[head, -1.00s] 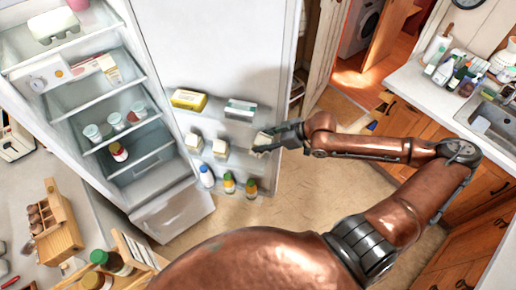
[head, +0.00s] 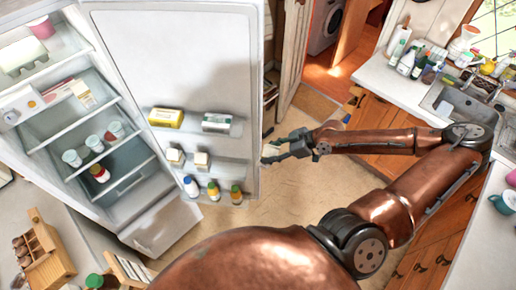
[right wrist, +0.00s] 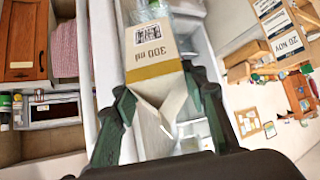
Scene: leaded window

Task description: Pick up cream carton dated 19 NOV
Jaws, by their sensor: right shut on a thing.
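My right gripper (head: 278,149) is shut on a small cream carton (head: 270,153), just right of the fridge door's free edge. In the right wrist view the gripper (right wrist: 165,95) has its green fingers on either side of the carton (right wrist: 153,58). My left gripper is not in view.
The fridge door (head: 175,60) stands open, with bottles (head: 213,191) on its lowest shelf. A counter with a sink (head: 456,101) is at the right. A wall sign (right wrist: 291,43) reads "20 NOV". Open floor (head: 310,200) lies below my right arm.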

